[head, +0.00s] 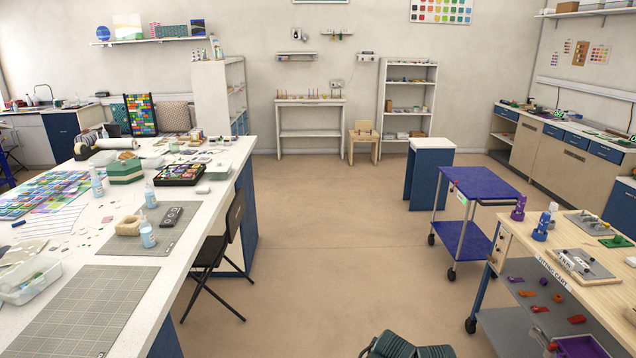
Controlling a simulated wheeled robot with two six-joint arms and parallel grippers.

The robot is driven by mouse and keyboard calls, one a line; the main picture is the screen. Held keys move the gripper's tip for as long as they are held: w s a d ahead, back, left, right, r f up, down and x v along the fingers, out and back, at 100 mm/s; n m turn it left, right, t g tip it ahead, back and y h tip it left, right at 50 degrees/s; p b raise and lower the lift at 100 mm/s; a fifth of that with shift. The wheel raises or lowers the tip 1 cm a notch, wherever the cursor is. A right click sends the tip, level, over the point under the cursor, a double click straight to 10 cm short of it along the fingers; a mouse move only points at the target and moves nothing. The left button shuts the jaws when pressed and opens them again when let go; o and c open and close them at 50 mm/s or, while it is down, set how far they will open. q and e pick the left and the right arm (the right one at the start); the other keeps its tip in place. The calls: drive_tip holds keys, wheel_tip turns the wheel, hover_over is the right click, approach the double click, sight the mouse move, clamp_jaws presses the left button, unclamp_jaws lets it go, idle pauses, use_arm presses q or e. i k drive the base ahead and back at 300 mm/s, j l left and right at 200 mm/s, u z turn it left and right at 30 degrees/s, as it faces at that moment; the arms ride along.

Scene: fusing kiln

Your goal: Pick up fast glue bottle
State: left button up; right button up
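Several clear bottles with pale blue labels and pump or nozzle tops stand upright on the long white table at the left. One bottle (147,233) is on a grey mat near the right edge, another bottle (150,196) is just behind it, and a third bottle (97,184) is farther left. The labels are too small to read, so I cannot tell which, if any, is the fast glue. Neither of my grippers is in view.
The white table (196,226) also carries glass sheets, a green box (125,172) and a clear tub (30,283). A black folding chair (215,255) stands against its right side. The middle floor is clear.

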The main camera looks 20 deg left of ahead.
sight(148, 237)
drive_tip(key=i+u, duration=0.25)
drive_tip(key=u, duration=0.2)
drive_tip(key=i+u, duration=0.3)
drive_tip(key=u, duration=0.15)
drive_tip(key=i+l+u, duration=0.2)
drive_tip(key=u, duration=0.25)
drive_tip(key=i+l+u, duration=0.2)
drive_tip(key=u, duration=0.25)
drive_tip(key=i+l+u, duration=0.45)
drive_tip(key=l, duration=0.3)
